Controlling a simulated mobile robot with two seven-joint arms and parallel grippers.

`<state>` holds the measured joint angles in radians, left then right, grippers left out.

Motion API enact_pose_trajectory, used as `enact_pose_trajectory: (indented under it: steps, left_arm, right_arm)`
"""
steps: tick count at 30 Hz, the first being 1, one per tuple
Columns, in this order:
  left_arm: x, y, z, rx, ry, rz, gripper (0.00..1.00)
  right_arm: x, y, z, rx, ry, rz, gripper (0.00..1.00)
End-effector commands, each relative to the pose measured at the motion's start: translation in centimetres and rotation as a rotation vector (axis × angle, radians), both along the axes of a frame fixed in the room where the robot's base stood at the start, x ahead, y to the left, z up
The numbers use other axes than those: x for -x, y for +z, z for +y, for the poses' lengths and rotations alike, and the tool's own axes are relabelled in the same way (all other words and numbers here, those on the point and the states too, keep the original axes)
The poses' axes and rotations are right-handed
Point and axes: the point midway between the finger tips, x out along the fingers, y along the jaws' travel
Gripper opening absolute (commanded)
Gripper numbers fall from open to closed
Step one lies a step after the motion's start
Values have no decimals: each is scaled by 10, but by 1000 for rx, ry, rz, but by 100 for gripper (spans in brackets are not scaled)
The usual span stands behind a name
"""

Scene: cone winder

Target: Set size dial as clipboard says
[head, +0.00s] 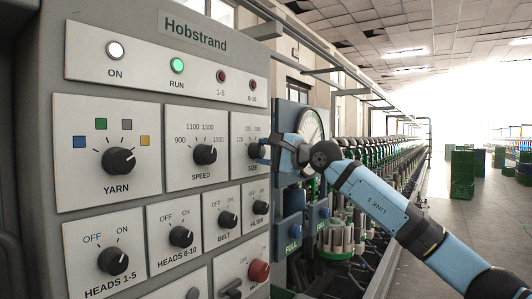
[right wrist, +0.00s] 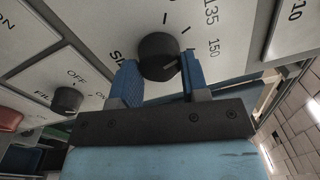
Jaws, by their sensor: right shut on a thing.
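The size dial (head: 254,150) is a black knob on the grey Hobstrand panel, partly hidden by my right gripper (head: 264,151) in the head view. In the right wrist view, the two blue fingers of the right gripper (right wrist: 164,80) are shut on the size dial (right wrist: 158,55), one on each side. The marks 135 and 150 show beside the dial there. No clipboard is seen in either view. My left gripper is not in view.
The speed dial (head: 205,155) is left of the size dial and the filter dial (head: 261,207) is below it. A round gauge (head: 312,126) and blue FULL boxes (head: 292,231) stand close on the right.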

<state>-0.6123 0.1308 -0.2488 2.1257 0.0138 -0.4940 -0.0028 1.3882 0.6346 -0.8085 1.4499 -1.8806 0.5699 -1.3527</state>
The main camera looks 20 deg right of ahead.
Motion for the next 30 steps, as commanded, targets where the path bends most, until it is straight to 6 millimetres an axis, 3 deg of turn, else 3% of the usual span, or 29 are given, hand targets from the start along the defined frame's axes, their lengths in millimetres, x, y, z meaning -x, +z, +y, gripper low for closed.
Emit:
enact_pose_trajectory:
  steps: [22,23,25,26,30]
  left_arm:
    - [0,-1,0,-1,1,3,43]
    - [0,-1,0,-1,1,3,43]
    - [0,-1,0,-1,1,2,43]
    - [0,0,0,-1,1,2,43]
    - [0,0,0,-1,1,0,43]
  right_arm:
    - [0,1,0,67,0,-54,18]
    - [0,1,0,67,0,-54,46]
    - [0,1,0,67,0,-54,62]
    - [0,1,0,67,0,-54,67]
    - [0,0,0,67,1,-54,67]
